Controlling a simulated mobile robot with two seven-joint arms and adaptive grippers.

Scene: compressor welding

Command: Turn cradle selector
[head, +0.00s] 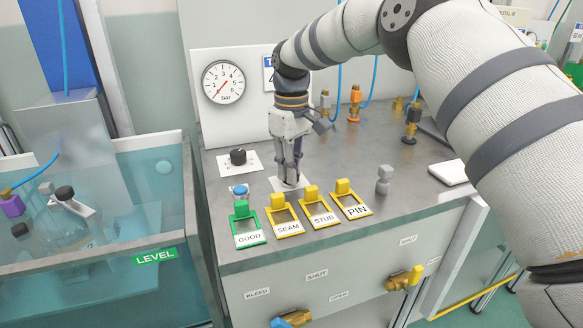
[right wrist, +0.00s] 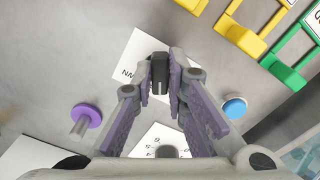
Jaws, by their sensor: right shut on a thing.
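My right gripper (head: 291,181) reaches down to the grey bench top, over a white label plate (head: 279,184). In the right wrist view, its two purple-padded fingers (right wrist: 161,80) are shut on a small black selector knob (right wrist: 160,72). The knob stands on a white plate (right wrist: 131,62) whose visible lettering reads "WN"; the fingers hide the rest. In the head view the fingers hide the knob. Another black knob (head: 238,157) stands on its own marked plate, left of the gripper and apart from it. My left gripper is not in view.
A blue button (head: 240,190) and tagged GOOD (head: 248,238), SEAM, STUB and PIN frames line the front edge. A grey peg (head: 383,180) stands to their right. A pressure gauge (head: 223,82) is behind. A water tank (head: 150,256) marked LEVEL stands left.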

